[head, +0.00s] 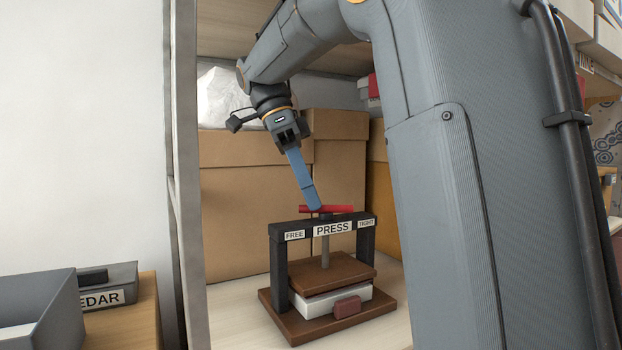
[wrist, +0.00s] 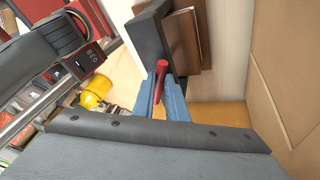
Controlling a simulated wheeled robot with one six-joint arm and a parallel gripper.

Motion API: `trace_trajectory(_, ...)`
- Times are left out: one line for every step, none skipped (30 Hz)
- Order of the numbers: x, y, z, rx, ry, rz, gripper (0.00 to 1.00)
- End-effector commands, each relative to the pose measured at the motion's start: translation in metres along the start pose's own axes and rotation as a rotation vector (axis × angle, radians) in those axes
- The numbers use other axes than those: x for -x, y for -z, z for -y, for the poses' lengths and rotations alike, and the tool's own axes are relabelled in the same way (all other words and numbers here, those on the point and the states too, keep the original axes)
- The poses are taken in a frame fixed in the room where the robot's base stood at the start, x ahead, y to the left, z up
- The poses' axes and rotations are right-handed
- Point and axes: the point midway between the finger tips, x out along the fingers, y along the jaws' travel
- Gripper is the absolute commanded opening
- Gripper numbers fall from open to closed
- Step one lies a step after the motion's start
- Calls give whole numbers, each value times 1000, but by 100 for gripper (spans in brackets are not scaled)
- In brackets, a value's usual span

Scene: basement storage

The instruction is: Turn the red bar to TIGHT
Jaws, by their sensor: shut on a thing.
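The press (head: 325,265) stands on a pale shelf, with a brown wooden base, a dark upright frame and a top beam labelled FREE at left, PRESS in the middle and TIGHT at right. The red bar (head: 338,209) lies across the top of the screw, above the beam. My gripper (head: 314,206) reaches down from above, its blue fingers shut on the red bar. In the wrist view the red bar (wrist: 161,80) sits between the two blue fingers (wrist: 163,88). A brown plate (head: 338,272) sits above a white block with a reddish-brown piece at its front.
Cardboard boxes (head: 240,200) stand behind the press. A shelf post (head: 186,200) rises on the left. A grey bin (head: 40,310) and a box labelled EDAR (head: 110,284) stand at lower left. The wrist view shows a yellow object (wrist: 97,95) and a dark red box (wrist: 82,57).

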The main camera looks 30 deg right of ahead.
Motion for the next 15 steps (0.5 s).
trace_trajectory(2, 2, 0, -13, -5, 2, 0)
trace_trajectory(2, 2, 0, -20, -7, 3, 0)
trace_trajectory(2, 2, 0, -29, -10, 5, 0)
trace_trajectory(2, 2, 1, -33, -12, 6, 0)
trace_trajectory(2, 2, 1, -37, -13, 7, 0)
trace_trajectory(1, 2, 1, -41, -15, 9, 0)
trace_trajectory(1, 2, 1, -44, -16, 9, 0)
trace_trajectory(1, 1, 1, -45, -17, 10, 0)
trace_trajectory(1, 1, 1, -47, -17, 10, 0)
trace_trajectory(1, 1, 2, -48, -18, 10, 0)
trace_trajectory(1, 1, 2, -49, -18, 11, 0)
trace_trajectory(1, 1, 2, -49, -18, 11, 0)
trace_trajectory(1, 1, 2, -49, -18, 11, 0)
trace_trajectory(1, 1, 2, -49, -18, 11, 0)
trace_trajectory(1, 1, 2, -49, -18, 10, 0)
